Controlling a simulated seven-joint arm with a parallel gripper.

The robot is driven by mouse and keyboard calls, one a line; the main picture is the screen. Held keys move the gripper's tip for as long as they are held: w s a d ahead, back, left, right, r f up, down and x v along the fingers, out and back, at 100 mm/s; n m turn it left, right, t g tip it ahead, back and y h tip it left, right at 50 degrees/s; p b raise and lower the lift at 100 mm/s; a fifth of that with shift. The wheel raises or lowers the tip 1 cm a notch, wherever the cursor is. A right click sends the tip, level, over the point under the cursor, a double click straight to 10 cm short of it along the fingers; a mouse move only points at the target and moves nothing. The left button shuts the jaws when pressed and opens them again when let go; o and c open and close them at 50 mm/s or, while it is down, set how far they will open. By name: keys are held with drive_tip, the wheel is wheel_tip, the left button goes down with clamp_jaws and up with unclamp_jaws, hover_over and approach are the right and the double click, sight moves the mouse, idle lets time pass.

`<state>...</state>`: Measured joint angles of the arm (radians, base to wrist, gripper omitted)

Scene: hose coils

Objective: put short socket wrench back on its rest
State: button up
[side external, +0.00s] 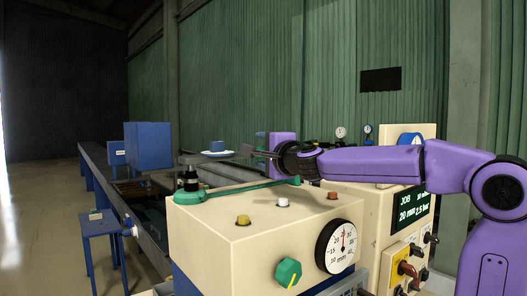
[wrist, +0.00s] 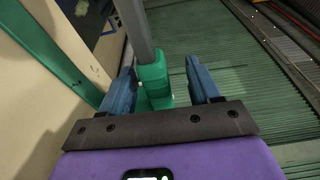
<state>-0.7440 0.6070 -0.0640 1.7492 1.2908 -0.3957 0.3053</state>
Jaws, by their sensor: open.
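In the wrist view, a grey shaft with a green sleeve (wrist: 153,82), apparently the short socket wrench, runs between my fingers. My gripper (wrist: 165,88) is open, with one blue finger on each side of it and a visible gap at the right finger. Whether the left finger touches the sleeve, I cannot tell. In the side view my gripper (side external: 246,152) is above and behind the cream box, pointing left; the wrench cannot be made out there. A long green bar with a dark upright head (side external: 190,180) lies across the box top. I cannot clearly identify the rest.
The cream box (side external: 225,222) has coloured knobs on top, a green hexagonal knob (side external: 288,272) and a dial (side external: 337,246) in front. A cream control panel (side external: 408,210) stands at the right. Blue boxes (side external: 148,146) stand on the bench at the left.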

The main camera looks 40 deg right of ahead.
drive_tip(key=shift+v, duration=2.9)
drive_tip(key=shift+s, duration=0.15)
drive_tip(key=v, duration=1.7)
drive_tip(key=shift+s, duration=0.2)
